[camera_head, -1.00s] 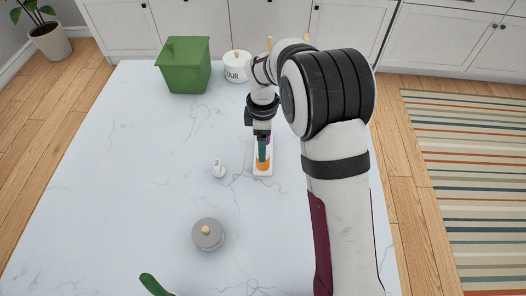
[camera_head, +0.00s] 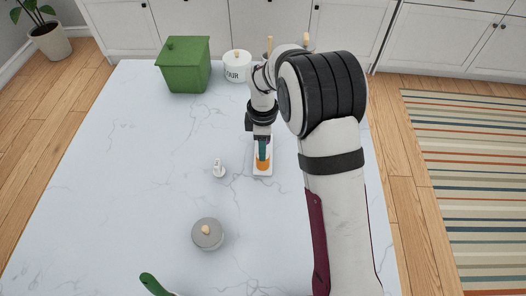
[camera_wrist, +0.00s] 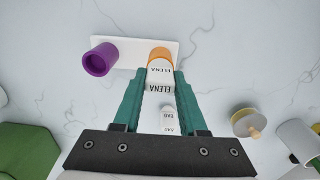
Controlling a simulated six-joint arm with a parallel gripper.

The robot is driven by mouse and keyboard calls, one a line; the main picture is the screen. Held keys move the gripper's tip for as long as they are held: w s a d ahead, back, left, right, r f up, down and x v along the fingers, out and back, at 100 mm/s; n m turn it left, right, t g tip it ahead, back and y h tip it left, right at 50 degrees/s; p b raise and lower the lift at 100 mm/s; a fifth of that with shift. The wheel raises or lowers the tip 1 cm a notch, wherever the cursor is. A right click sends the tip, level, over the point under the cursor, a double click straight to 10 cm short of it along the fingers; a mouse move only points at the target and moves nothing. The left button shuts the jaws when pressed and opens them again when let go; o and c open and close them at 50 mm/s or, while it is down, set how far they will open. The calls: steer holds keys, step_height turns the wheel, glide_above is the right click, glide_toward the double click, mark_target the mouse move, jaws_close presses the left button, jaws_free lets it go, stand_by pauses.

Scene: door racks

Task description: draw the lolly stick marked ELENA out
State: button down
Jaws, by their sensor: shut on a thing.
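My gripper (camera_wrist: 160,100) has teal fingers shut on a white lolly stick marked ELENA (camera_wrist: 160,80), with its lettering facing the wrist camera. The orange holder (camera_wrist: 159,52) is right behind the stick, on a white base (camera_wrist: 130,46). In the head view, my fingers (camera_head: 262,154) are just over the orange holder (camera_head: 263,165) at the near end of the base (camera_head: 262,174). I cannot tell how deep the stick sits in it. A purple holder (camera_wrist: 99,60) stands at the other end of the base and looks empty.
A small white piece marked DAD (camera_wrist: 167,114) stands left of the base in the head view (camera_head: 218,168). A grey lidded pot (camera_head: 207,234), a green bin (camera_head: 183,66) and a flour jar (camera_head: 236,68) stand on the marble top.

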steer(key=shift+r, duration=2.45)
